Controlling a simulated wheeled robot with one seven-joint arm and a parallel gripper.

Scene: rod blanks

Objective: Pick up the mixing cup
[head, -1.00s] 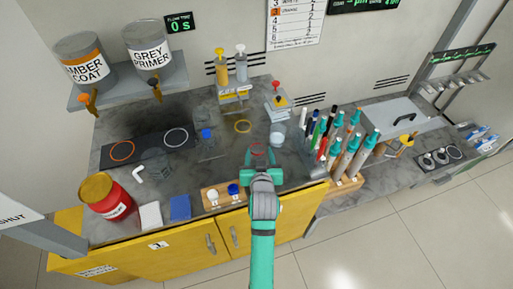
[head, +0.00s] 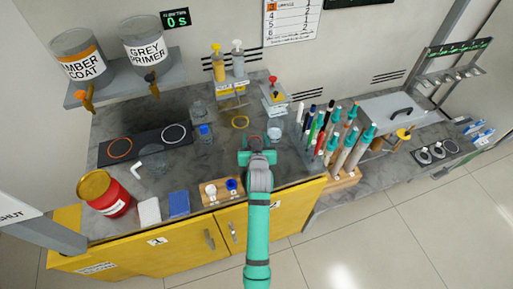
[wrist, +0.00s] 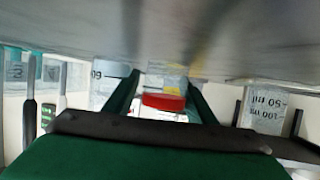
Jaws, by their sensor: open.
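Several clear cups stand on the grey bench, and I cannot tell which one is the mixing cup. One clear cup (head: 275,133) is just right of my gripper (head: 257,143), close to its tips. Others are a clear vessel (head: 153,160) at the left and a clear cup (head: 199,108) further back. My gripper is open, low over the bench. In the wrist view its two fingers (wrist: 163,90) are spread, with a small red piece (wrist: 163,102) showing between them. A graduated clear cup (wrist: 268,108) shows at the right there. Nothing is visibly held.
A rack with several upright rods (head: 335,140) stands right of my gripper. A dispenser with a red top (head: 273,95) and a yellow ring (head: 240,122) are behind. A wooden block with white and blue caps (head: 222,190) lies at the front left. A red can (head: 103,194) is far left.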

